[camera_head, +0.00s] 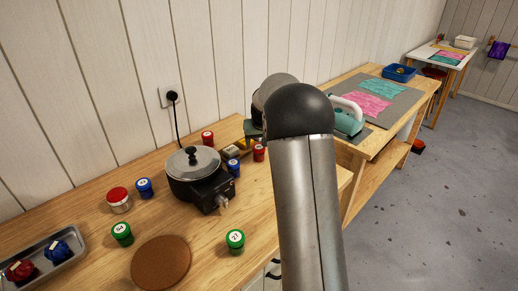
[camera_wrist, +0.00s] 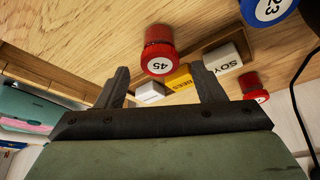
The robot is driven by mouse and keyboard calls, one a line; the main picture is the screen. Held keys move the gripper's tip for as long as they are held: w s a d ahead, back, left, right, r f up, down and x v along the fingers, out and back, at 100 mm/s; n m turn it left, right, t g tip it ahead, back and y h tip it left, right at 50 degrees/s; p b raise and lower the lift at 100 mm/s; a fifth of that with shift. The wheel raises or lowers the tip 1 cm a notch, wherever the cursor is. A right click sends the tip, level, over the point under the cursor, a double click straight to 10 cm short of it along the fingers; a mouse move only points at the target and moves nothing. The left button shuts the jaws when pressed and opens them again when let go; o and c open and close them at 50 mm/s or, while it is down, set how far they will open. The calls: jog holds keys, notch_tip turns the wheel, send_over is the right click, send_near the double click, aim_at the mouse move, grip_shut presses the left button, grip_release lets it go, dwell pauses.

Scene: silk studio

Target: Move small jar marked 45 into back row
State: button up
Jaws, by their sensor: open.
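The small red jar marked 45 (camera_wrist: 158,50) stands on the wooden bench in the wrist view, its white lid label readable. It is probably the red jar (camera_head: 259,152) beside my arm in the head view. My gripper (camera_wrist: 161,72) is open and empty, and the jar appears just beyond the fingertips, between their lines. A blue jar marked 23 (camera_wrist: 268,10) is close by. No row is marked.
A wooden holder with boxes, including SOY (camera_wrist: 222,60) and a yellow one (camera_wrist: 180,78), lies close to the fingers. A dark lidded pot (camera_head: 193,172), green jars (camera_head: 122,234) (camera_head: 235,240), a blue jar (camera_head: 144,188) and a cork mat (camera_head: 160,263) occupy the bench.

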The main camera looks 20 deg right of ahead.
jog(key=d+v, duration=0.1)
jog(key=v, duration=0.7)
jog(key=s+a+f+n+g+y, duration=0.1)
jog(key=s+a+n+g, duration=0.1)
jog(key=s+a, duration=1.4)
jog(key=s+a+f+g, duration=0.1)
jog(key=s+a+f, duration=0.1)
jog(key=s, duration=0.8)
jog(key=s+a+f+n+g, duration=0.1)
jog(key=s+f, duration=0.3)
jog(key=s, duration=0.7)
jog(key=shift+s+a+f+b, duration=0.25)
jog(key=shift+a+b, duration=0.1)
jog(key=shift+a, duration=0.1)
